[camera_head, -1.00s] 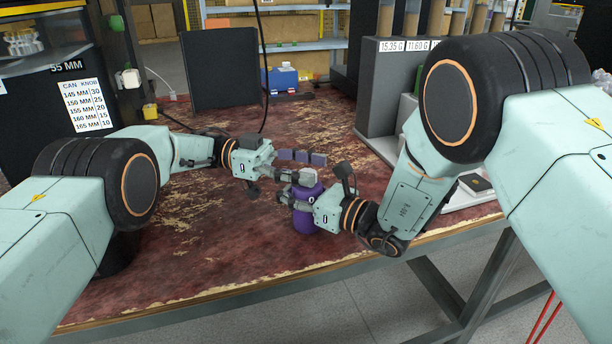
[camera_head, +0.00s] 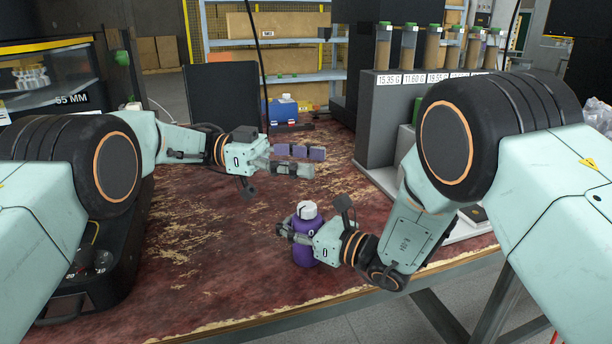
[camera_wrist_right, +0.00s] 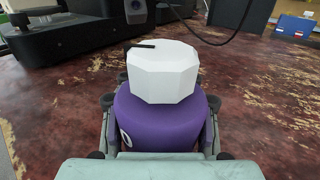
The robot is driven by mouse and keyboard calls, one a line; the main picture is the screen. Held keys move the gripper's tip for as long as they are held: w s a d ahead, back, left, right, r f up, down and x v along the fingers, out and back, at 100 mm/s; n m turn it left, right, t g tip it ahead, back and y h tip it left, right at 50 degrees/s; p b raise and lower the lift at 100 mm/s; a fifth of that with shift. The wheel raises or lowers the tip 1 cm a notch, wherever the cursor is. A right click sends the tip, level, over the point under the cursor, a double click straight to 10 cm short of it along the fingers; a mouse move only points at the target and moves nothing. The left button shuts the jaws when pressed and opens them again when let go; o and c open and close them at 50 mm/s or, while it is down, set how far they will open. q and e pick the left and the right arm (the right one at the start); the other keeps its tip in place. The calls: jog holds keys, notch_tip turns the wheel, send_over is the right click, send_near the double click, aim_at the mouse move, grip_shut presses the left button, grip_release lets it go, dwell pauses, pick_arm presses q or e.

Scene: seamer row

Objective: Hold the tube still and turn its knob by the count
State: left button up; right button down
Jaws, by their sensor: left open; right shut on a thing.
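The tube is a purple body (camera_head: 304,252) with a white faceted knob (camera_head: 307,210) on top. It stands upright on the worn red table near the front edge. My right gripper (camera_head: 291,233) is shut around the purple body from the right. In the right wrist view the purple tube (camera_wrist_right: 160,128) sits between the fingers, and the white knob (camera_wrist_right: 163,72) stands above them, with a dark pointer mark on its top. My left gripper (camera_head: 309,162) is open and empty, above and behind the knob and apart from it.
A grey rack (camera_head: 380,120) with labelled columns stands at the back right. A blue box (camera_head: 283,110) lies at the back. A dark machine (camera_head: 95,255) stands at the left. The table's middle is clear.

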pick_arm(q)
jog(key=shift+w+a+f+n+t, duration=0.1)
jog(key=shift+w+a+n+t, duration=0.1)
jog(key=shift+a+n+t, duration=0.15)
jog(key=a+f+n+t+h, duration=0.2)
jog(key=a+f+n+t, duration=0.3)
jog(key=t, duration=0.4)
jog(key=n+t+y, duration=0.4)
jog(key=n+t, duration=0.1)
jog(key=t, duration=0.1)
send_near(299, 208)
jog(key=shift+m+g, duration=0.25)
jog(key=x, duration=1.1)
jog(key=shift+w+d, duration=0.2)
jog(key=shift+w, duration=0.15)
jog(key=shift+c, duration=0.3)
grip_shut()
